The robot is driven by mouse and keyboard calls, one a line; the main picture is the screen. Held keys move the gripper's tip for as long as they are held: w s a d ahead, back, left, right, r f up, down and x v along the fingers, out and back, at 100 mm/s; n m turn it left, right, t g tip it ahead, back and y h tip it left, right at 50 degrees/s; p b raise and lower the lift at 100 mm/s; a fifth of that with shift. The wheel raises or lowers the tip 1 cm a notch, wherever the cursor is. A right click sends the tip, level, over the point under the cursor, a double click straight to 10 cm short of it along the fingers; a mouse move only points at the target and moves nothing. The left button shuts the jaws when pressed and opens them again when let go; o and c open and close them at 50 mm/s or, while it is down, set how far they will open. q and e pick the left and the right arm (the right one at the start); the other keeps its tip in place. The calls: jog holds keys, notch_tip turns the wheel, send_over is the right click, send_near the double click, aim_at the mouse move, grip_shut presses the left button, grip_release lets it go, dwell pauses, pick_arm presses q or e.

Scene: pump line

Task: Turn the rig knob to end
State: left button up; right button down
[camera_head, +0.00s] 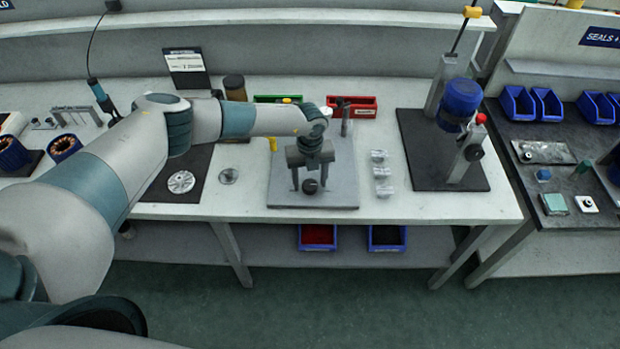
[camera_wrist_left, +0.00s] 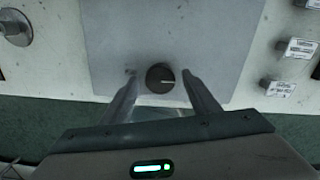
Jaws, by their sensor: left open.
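The rig knob (camera_head: 310,186) is small, round and dark, near the front of a grey rig plate (camera_head: 340,197) on the bench. In the left wrist view the knob (camera_wrist_left: 160,78) shows a light pointer line toward the right. My left gripper (camera_head: 309,184) reaches down over it, fingers open on either side. In the left wrist view the fingers of my left gripper (camera_wrist_left: 163,85) stand apart with the knob between them; no contact shows. My right gripper is not in view.
Several labelled clear parts (camera_head: 381,172) sit right of the plate. A red bin (camera_head: 352,107) and a post (camera_head: 345,122) stand behind. A press with a blue head (camera_head: 460,97) stands on a dark mat further right. The bench's front edge is close to the plate.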

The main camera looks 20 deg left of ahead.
pick_arm(q)
jog(key=c, duration=1)
jog(key=shift+c, duration=0.2)
jog(key=shift+f, duration=0.1)
